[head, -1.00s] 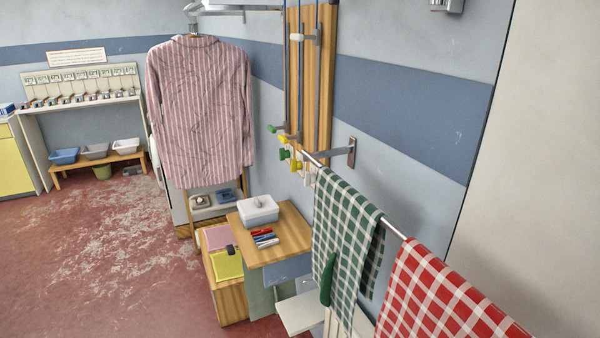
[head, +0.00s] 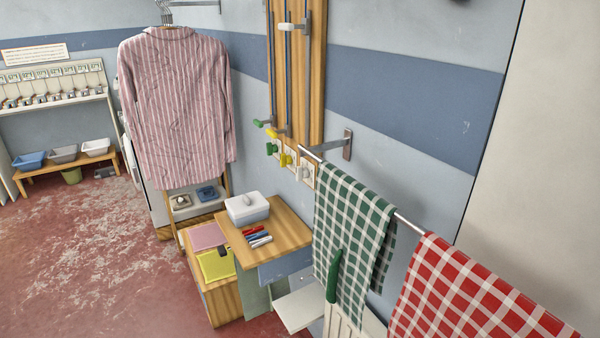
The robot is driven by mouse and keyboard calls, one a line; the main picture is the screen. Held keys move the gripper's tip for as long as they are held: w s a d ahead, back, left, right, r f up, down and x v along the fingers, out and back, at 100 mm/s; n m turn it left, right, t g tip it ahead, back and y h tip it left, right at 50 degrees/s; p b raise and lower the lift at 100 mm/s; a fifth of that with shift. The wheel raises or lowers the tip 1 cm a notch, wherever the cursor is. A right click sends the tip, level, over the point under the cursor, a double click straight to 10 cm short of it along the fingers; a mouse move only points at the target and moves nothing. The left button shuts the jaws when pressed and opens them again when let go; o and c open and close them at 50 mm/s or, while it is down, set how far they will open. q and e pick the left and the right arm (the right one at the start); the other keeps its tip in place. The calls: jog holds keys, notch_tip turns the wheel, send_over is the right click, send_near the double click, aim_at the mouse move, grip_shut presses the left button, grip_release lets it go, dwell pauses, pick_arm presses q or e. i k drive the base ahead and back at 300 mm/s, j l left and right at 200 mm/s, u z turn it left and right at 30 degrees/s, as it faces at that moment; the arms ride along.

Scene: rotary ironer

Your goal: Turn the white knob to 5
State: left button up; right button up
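A white knob (head: 306,173) sits on a pale wall plate at the right end of a row of knobs, just left of the green checked towel. It is small, and I cannot read its numbers or setting. A yellow knob (head: 271,148) and a green knob (head: 286,159) are on the plates to its left. Neither of my grippers shows in the head view.
A towel rail with a green checked towel (head: 350,225) and a red checked towel (head: 465,295) juts out near the knobs. Below stands a small wooden table (head: 285,232) with a white box (head: 247,208) and markers. A striped shirt (head: 175,105) hangs left. Red floor is open at left.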

aim_at(301, 172)
jog(key=j+z, duration=0.1)
jog(key=z, duration=0.3)
jog(key=i+j+z, duration=0.1)
jog(key=z, duration=0.3)
jog(key=j+z, duration=0.15)
jog(key=z, duration=0.25)
jog(key=i+j+z, duration=0.1)
jog(key=j+z, duration=0.25)
jog(key=j, duration=0.5)
jog(key=j+z, duration=0.35)
jog(key=j, duration=0.55)
jog(key=k+j+z, duration=0.1)
jog(key=j+z, duration=0.3)
jog(key=j, duration=0.45)
